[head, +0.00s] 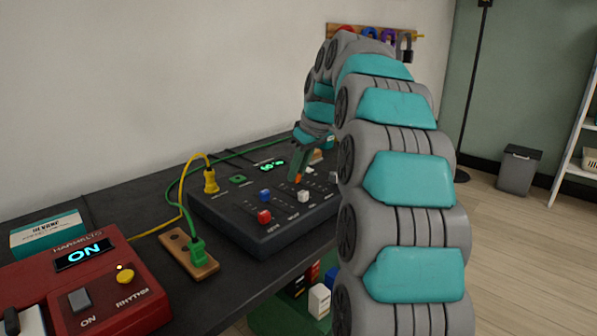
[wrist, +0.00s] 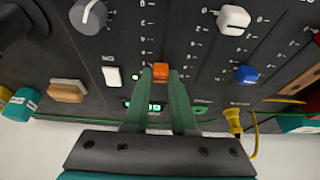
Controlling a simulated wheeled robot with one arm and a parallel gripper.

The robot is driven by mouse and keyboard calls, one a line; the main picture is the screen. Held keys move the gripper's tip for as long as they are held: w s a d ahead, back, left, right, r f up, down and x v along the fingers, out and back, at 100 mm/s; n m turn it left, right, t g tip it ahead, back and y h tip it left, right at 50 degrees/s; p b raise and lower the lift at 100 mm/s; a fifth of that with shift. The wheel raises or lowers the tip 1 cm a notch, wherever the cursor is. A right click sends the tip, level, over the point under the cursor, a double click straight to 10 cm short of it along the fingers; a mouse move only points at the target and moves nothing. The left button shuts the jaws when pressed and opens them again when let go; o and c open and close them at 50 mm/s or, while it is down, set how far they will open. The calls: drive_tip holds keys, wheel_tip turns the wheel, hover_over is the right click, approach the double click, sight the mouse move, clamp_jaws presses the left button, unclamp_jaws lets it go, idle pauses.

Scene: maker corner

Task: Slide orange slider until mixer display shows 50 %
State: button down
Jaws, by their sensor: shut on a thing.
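The orange slider (wrist: 161,70) sits on the dark mixer (head: 262,232), between my fingertips in the wrist view. My gripper (wrist: 161,76) is shut on it. In the head view the gripper (head: 297,177) comes down on the mixer from the arm, and only a bit of orange shows at its tips. The mixer display (head: 272,164) glows green; its digits are too small to read surely. In the wrist view the display (wrist: 155,106) shows between my fingers, partly hidden by them.
Neighbouring sliders are blue (head: 265,195), red (head: 264,216) and white (head: 303,196). A yellow plug (head: 210,182) stands at the mixer's back left. A red box with an ON display (head: 85,252) and a wooden strip with a green plug (head: 197,252) lie left.

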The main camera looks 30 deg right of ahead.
drive_tip(key=c, duration=0.7)
unclamp_jaws()
drive_tip(key=shift+s, duration=0.1)
drive_tip(key=v, duration=0.7)
drive_tip(key=shift+s+r, duration=0.15)
drive_tip(key=shift+r, duration=0.2)
